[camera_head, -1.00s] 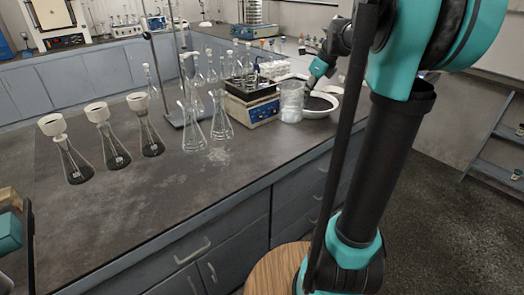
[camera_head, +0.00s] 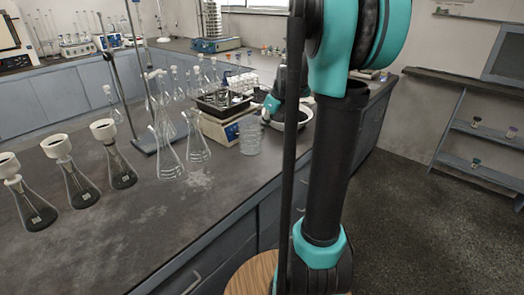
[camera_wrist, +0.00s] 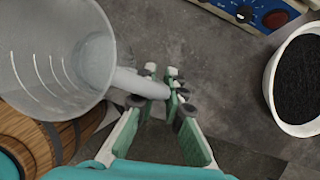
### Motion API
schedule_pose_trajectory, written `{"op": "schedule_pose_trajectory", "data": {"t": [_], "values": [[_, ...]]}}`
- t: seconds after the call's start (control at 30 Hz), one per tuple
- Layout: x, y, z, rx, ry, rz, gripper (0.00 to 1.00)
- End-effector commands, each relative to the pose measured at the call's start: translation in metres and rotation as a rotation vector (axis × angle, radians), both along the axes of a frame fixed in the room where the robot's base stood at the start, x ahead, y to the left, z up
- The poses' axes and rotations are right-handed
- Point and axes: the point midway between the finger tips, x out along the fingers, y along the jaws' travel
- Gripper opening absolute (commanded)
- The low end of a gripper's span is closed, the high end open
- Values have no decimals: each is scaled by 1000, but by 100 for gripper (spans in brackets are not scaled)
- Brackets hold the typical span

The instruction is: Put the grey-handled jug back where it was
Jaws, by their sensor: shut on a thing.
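The jug is a clear, graduated vessel (camera_wrist: 55,55) with a grey handle (camera_wrist: 140,84), large at the upper left of the wrist view. The handle points right, and my gripper (camera_wrist: 163,83) is shut on it. In the head view the jug (camera_head: 249,137) is by the bench's front edge, in front of the blue-and-white balance (camera_head: 222,127). I cannot tell whether the jug's base touches the bench.
A white bowl of dark grains (camera_head: 304,116) is right of the jug; it also shows in the wrist view (camera_wrist: 276,85). Glass flasks (camera_head: 166,160) stand to the left, some with white funnels (camera_head: 57,147). The front-left bench (camera_head: 130,225) is clear.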

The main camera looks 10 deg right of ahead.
Motion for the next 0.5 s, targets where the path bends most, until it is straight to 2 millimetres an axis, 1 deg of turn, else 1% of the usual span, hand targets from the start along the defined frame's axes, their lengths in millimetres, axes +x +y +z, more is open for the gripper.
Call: {"op": "schedule_pose_trajectory", "data": {"t": [0.03, 0.1, 0.2, 0.3, 0.43, 0.5], "values": [[1, 0, -12, 0, 0, 0, 0], [1, 0, -27, 0, 0, 0, 0], [0, 0, -45, 0, 0, 0, 0], [0, 0, -57, 0, 0, 0, 0], [0, 0, -64, 0, 0, 0, 0], [0, 0, -71, 0, 0, 0, 0]]}}
